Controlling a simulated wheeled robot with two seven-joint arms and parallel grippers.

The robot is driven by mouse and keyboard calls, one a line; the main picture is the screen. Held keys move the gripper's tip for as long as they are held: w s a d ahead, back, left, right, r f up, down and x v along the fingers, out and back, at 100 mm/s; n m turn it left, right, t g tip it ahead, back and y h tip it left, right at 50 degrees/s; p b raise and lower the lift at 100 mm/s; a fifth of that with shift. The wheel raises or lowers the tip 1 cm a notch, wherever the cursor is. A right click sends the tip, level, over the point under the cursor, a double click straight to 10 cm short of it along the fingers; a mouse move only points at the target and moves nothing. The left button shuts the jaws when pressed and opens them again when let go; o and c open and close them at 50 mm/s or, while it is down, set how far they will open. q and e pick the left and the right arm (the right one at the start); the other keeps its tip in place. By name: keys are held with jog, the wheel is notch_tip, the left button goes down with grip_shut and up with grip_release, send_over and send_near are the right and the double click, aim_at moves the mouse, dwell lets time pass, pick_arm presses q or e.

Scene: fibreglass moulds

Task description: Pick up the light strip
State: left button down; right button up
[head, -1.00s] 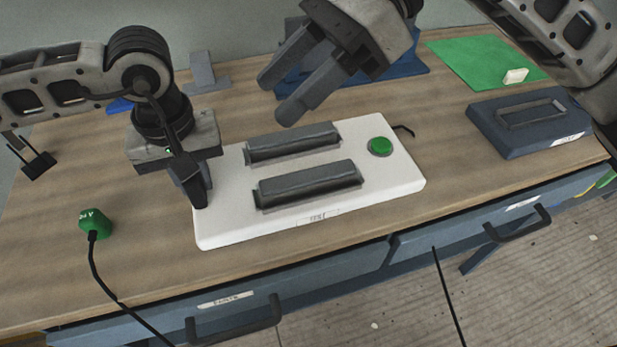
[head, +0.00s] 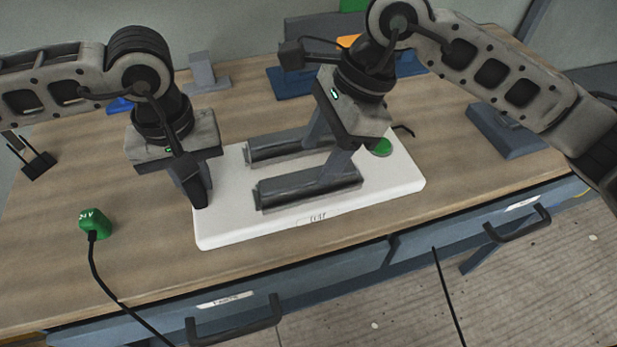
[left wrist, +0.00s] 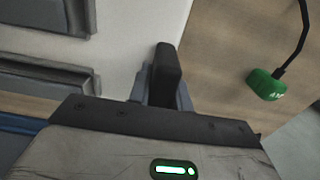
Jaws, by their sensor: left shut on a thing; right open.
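No thing here is plainly recognisable as a light strip. A white panel (head: 225,224) lies flat on the workbench, carrying a rear dark grey bar (head: 270,148), a front dark grey bar (head: 290,188) and a green button (head: 381,147). My left gripper (head: 194,186) is shut on a small dark block (left wrist: 168,72) at the panel's left edge. The block's lower end is hard to make out. My right gripper (head: 322,160) is open and points down over the two bars, its fingers spread across them. Whether its tips touch the bars cannot be told.
A green plug-like part (head: 95,224) with a black cable lies at the left; it also shows in the left wrist view (left wrist: 266,84). A dark blue box (head: 506,132) stands at the right. Drawer handles (head: 240,321) stick out in front.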

aim_at(308, 175)
jog(key=shift+x, duration=1.9)
jog(key=c, duration=1.1)
jog(key=shift+r, duration=0.1)
notch_tip(308, 175, up, 10)
jog(key=shift+f, duration=0.1)
